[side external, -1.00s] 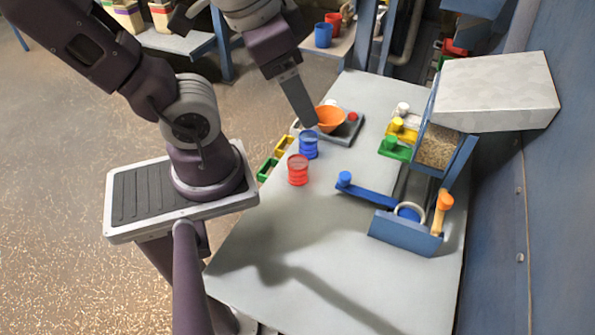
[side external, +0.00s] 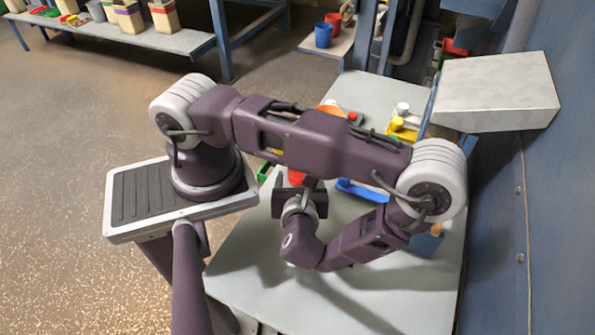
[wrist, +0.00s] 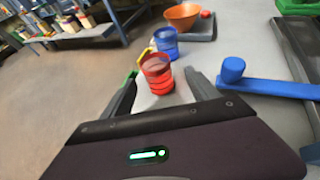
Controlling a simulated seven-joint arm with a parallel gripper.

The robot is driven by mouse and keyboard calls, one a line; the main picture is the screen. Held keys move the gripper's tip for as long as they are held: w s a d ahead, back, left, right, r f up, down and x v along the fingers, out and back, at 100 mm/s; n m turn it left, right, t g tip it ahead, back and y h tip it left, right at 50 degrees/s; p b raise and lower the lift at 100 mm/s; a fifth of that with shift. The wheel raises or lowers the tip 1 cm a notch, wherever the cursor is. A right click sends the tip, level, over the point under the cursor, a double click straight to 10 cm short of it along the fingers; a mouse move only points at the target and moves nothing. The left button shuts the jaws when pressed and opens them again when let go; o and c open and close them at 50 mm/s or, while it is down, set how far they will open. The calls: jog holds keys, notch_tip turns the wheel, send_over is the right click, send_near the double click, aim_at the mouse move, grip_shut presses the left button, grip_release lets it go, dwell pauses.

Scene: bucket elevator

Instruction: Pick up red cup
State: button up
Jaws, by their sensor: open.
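The red cup (wrist: 158,78) stands upright on the table in the wrist view, ahead of my gripper and roughly in line with the gap between its fingers. In the side view only a small part of the red cup (side external: 296,176) shows past my arm. My gripper (wrist: 160,90) is open, with one finger on each side of that gap, and nothing is held. In the side view my gripper (side external: 300,186) is low over the table close to the cup. Whether the fingers reach around the cup is hard to tell.
A blue cup (wrist: 166,42) stands just behind the red one. An orange bowl (wrist: 182,16) sits on a grey tray farther back. A blue bar with a knob (wrist: 265,86) lies to the right. A white slanted box (side external: 495,90) overhangs the table's right side.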

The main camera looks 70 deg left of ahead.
aim_at(297, 171)
jog(key=x, duration=0.6)
jog(key=shift+s+a+r, duration=0.15)
jog(key=shift+a, duration=0.2)
jog(key=c, duration=1.4)
jog(key=shift+r, duration=0.1)
